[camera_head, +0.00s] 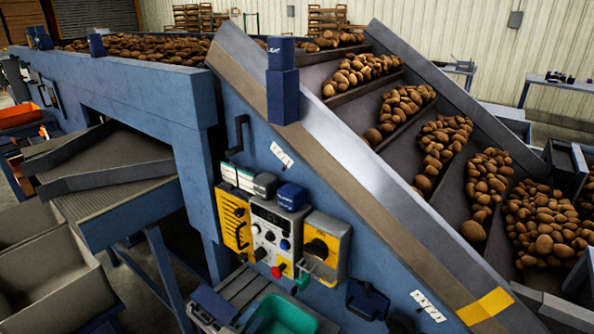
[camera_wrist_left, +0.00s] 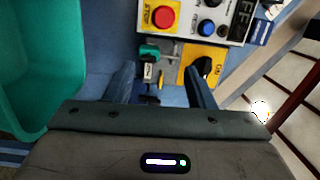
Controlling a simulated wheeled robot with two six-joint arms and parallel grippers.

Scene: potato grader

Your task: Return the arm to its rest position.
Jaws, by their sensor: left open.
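My left gripper (camera_head: 360,298) is low in the head view, right of the green bin and below the control panel. In the left wrist view its two dark blue fingers (camera_wrist_left: 160,78) are spread apart and nothing is held between them. A small green-handled part (camera_head: 300,283) on the panel shows beyond and between the fingers in the wrist view (camera_wrist_left: 150,52); it appears clear of them. My left forearm is mostly out of the head view. My right gripper is not in view.
A green bin (camera_head: 282,316) stands below. The sloping blue grader wall (camera_head: 395,255) rises beside it, with potatoes (camera_head: 440,140) behind.

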